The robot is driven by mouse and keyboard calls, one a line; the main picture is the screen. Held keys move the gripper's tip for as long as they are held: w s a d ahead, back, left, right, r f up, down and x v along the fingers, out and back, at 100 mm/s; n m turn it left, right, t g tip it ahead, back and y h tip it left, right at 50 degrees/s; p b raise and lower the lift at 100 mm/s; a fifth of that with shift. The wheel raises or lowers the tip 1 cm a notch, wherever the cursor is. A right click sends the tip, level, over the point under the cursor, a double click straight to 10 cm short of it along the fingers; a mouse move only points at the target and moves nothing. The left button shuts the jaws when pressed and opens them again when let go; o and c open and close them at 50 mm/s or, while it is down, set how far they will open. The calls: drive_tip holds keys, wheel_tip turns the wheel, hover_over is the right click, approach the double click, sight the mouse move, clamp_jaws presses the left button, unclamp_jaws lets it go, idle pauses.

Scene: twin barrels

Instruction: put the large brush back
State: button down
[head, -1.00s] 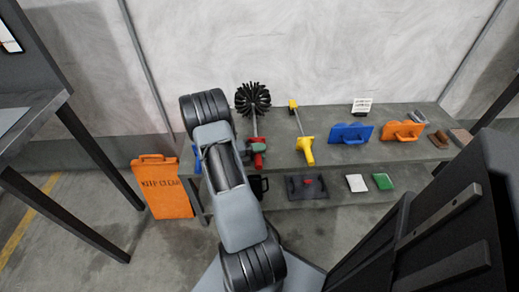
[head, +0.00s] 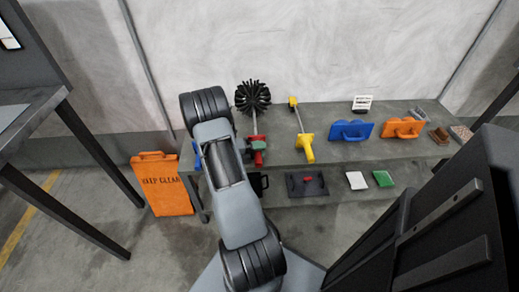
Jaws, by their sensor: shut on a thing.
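The large brush (head: 253,97) has a round head of black bristles, a thin grey stem and a red handle end (head: 257,158). It stands roughly upright at the left part of the grey bench, head up against the pale wall. My gripper (head: 259,146) shows only as a small grey-green part against the handle; my arm hides the rest. It is shut on the brush at its handle. Whether the handle end touches the bench cannot be told.
Right of the brush is a yellow-handled brush (head: 306,146), then a blue float (head: 351,130) and an orange float (head: 403,128). A lower shelf holds a black tray (head: 307,185). An orange sign (head: 162,185) stands left. A dark table leg (head: 70,212) is further left.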

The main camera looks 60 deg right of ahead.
drive_tip(key=shift+f, duration=0.5)
drive_tip(key=c, duration=0.8)
unclamp_jaws()
